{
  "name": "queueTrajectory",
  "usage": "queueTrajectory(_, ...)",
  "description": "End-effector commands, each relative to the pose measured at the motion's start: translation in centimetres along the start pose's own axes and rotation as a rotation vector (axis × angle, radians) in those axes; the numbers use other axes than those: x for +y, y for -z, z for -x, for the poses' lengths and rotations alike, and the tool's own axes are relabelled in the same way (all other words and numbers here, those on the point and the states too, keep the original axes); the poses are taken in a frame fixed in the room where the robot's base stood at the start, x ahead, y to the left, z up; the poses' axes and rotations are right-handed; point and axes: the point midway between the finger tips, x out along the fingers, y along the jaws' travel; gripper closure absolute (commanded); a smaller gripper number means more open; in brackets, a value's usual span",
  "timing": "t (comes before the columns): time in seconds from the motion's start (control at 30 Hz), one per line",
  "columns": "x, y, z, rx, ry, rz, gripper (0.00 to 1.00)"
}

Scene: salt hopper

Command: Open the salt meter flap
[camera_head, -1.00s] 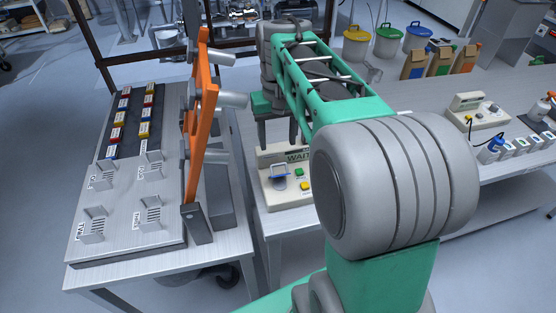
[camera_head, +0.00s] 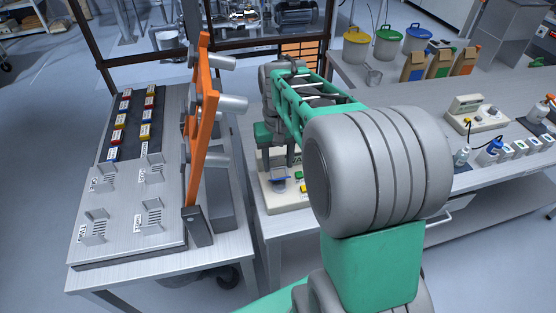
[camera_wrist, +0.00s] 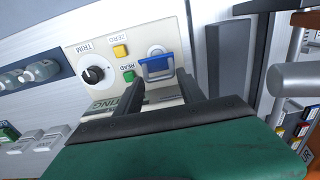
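The salt meter (camera_head: 273,199) is a beige box on the table, partly hidden behind my arm. The wrist view shows its face (camera_wrist: 108,65) with a black TRIM knob, a yellow ZERO button and a green READ button. Its flap (camera_wrist: 157,67) has a blue front edge and a pale loop behind it; the blue part also shows in the head view (camera_head: 279,184). My gripper (camera_wrist: 159,76) is open, with its two dark fingers apart and their tips close to either side of the flap. I cannot tell whether they touch it.
An orange upright frame with grey cylinders (camera_head: 203,120) stands left of the meter, beside a panel of coloured blocks and slotted holders (camera_head: 125,205). Another beige device (camera_head: 478,113) and small bottles stand on the right-hand bench. Coloured buckets (camera_head: 388,42) are at the back.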

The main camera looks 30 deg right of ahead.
Motion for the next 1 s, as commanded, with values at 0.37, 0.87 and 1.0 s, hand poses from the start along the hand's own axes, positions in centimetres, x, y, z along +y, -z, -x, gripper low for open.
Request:
queueTrajectory(0.37,0.0,0.0,0.0,0.000,0.000,0.001,0.90)
queueTrajectory(0.87,0.0,3.4,0.6,-0.146,0.000,0.002,0.94)
queueTrajectory(1.0,0.0,3.9,0.4,-0.256,-0.001,0.003,0.94)
